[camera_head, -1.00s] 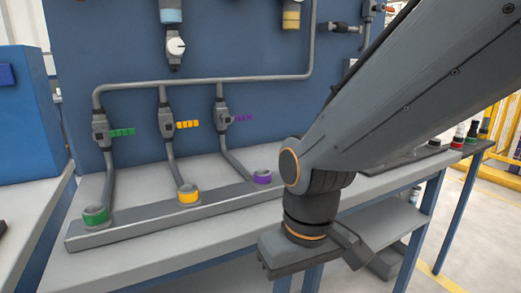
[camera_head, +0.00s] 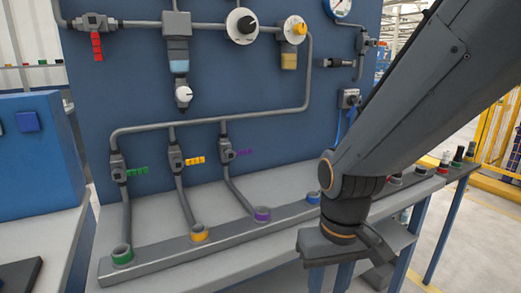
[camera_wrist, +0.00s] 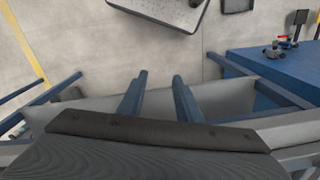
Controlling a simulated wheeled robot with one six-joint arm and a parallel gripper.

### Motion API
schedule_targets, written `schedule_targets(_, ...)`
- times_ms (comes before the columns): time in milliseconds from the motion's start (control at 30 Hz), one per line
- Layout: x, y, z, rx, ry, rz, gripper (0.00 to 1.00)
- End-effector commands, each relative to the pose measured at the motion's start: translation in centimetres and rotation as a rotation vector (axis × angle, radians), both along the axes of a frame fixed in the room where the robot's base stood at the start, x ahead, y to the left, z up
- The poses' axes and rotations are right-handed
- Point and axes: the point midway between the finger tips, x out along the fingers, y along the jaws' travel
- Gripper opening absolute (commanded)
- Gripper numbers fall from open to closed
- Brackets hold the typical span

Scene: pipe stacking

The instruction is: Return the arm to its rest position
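My arm comes in from the upper right in the head view, bent down at the wrist. My gripper (camera_head: 345,250) hangs at its end, in front of the workbench (camera_head: 200,268) edge, apart from the pipe sockets. No held thing shows there, but its fingers cannot be made out. In the wrist view a dark ribbed part fills the bottom, with blue legs and grey floor beyond. The rail (camera_head: 175,254) on the bench bears a green-ringed socket (camera_head: 122,254), a yellow one (camera_head: 199,232), a purple one (camera_head: 262,214) and a blue one (camera_head: 313,198).
A blue panel (camera_head: 110,85) with pipes, valves and gauges stands behind the bench. A blue box (camera_head: 40,150) stands on another table at the left. Several small capped items (camera_head: 457,157) stand at the right end. Open floor (camera_head: 455,235) and yellow fencing lie at the right.

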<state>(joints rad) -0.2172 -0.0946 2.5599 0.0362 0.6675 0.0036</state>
Motion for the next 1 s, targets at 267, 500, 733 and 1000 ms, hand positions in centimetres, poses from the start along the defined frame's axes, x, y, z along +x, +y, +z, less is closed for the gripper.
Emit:
schedule_targets(267,-0.9,-4.1,5.5,-0.012,0.005,-0.118,0.32)
schedule_targets(500,-1.4,-6.4,7.8,-0.018,0.006,-0.181,0.32)
schedule_targets(733,-1.4,-6.8,7.9,-0.019,0.007,-0.194,0.32)
schedule_targets(1000,-1.4,-6.8,7.9,-0.019,0.007,-0.193,0.32)
